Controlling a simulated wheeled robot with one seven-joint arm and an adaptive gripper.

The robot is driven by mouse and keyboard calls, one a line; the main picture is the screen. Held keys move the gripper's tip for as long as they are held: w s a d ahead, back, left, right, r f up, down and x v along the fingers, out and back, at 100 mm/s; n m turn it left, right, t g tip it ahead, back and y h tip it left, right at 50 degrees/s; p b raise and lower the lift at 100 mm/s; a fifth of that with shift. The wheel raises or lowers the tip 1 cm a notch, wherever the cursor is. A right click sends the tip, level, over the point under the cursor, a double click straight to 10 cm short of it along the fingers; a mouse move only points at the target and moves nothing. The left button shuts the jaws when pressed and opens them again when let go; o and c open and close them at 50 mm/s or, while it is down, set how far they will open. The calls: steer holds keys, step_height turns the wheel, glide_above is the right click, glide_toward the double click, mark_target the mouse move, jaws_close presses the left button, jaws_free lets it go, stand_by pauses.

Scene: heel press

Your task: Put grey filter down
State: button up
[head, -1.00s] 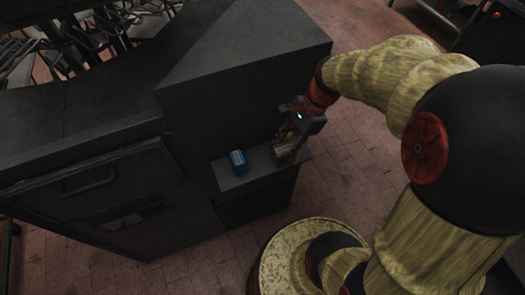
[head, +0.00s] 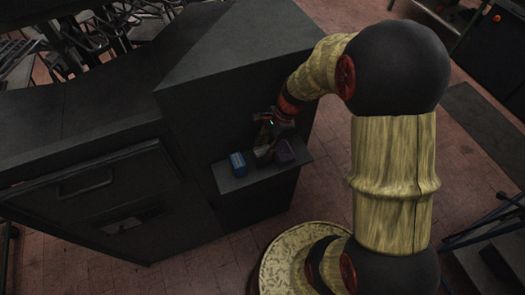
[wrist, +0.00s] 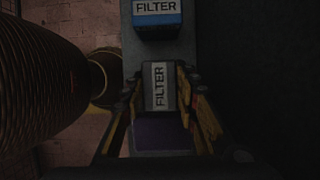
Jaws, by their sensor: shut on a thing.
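The grey filter (wrist: 159,88) is a small box with a "FILTER" label, seen between the two fingers in the wrist view. My gripper (wrist: 159,96) is shut on it. In the head view my gripper (head: 263,144) is at the dark shelf (head: 227,184), between a blue filter and a purple block, and mostly hides the grey filter. The filter looks upright over the shelf; I cannot tell whether its bottom touches it.
The blue filter (head: 238,163) stands on the shelf left of my gripper. The purple block (head: 286,151) stands close on the right; it also shows in the wrist view (wrist: 160,133). The tall dark cabinet (head: 225,95) rises right behind the shelf.

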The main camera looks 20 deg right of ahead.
steer(key=shift+f, duration=0.15)
steer(key=o, duration=1.1)
steer(key=shift+o, duration=0.3)
steer(key=p+v, duration=0.1)
steer(key=v, duration=1.1)
steer(key=s+a+r+n+t+h, duration=0.2)
steer(key=s+r+n, duration=0.5)
steer(key=r+n, duration=0.1)
steer(key=s+a+r+n+t+h, duration=0.2)
steer(key=s+a+r+n+t, duration=0.1)
steer(key=s+r+n, duration=0.5)
steer(key=shift+a+n+t+h, duration=0.2)
steer(key=shift+n+t+h, duration=0.1)
steer(key=shift+n, duration=0.7)
steer(key=shift+w, duration=0.1)
